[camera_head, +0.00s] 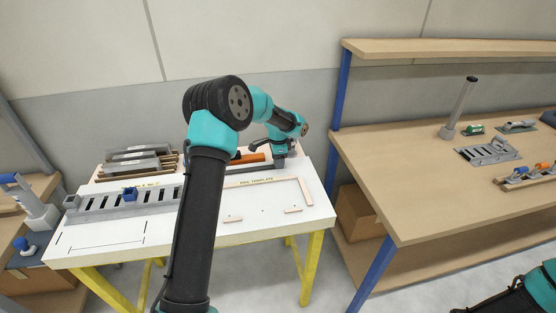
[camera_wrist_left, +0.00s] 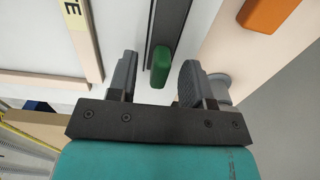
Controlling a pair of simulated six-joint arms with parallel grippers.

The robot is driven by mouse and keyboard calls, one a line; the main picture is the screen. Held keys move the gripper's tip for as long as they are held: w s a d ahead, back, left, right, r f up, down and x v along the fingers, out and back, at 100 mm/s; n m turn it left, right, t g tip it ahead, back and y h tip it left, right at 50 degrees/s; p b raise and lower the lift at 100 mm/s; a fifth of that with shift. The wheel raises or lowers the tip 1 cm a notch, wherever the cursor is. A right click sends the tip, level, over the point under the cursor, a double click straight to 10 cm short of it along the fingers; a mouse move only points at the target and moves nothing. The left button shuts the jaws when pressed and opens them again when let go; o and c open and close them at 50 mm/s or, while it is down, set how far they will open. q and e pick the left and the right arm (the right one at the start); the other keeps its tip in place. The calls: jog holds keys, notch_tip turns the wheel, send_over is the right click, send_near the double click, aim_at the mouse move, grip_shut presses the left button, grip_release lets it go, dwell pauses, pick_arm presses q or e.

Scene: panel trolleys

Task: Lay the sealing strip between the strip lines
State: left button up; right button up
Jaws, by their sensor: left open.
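My left gripper (camera_head: 280,163) is low over the back right of the white table (camera_head: 190,235). In the left wrist view its fingers (camera_wrist_left: 155,82) are apart. A green block (camera_wrist_left: 161,68) at the end of a long dark strip (camera_wrist_left: 166,25) shows between the fingers, with gaps on both sides. The dark strip, which looks like the sealing strip, also shows in the head view (camera_head: 245,169), partly hidden by my arm. Thin black lines (camera_head: 100,246) mark the table's front left; I cannot tell for sure that they are the strip lines. My right gripper is out of view.
A grey slotted rail (camera_head: 110,209) with a blue block (camera_head: 130,194) lies on the left. An orange tool (camera_head: 247,158) lies behind the strip. A pale template frame (camera_head: 304,191) is in front of it. A wooden bench (camera_head: 400,180) stands to the right.

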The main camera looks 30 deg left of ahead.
pick_arm(q)
notch_tip(320, 180, up, 17)
jog(key=shift+r, duration=0.2)
dwell(0.6)
dwell(0.6)
notch_tip(320, 180, down, 16)
jog(key=shift+r, duration=0.1)
dwell(0.6)
dwell(0.4)
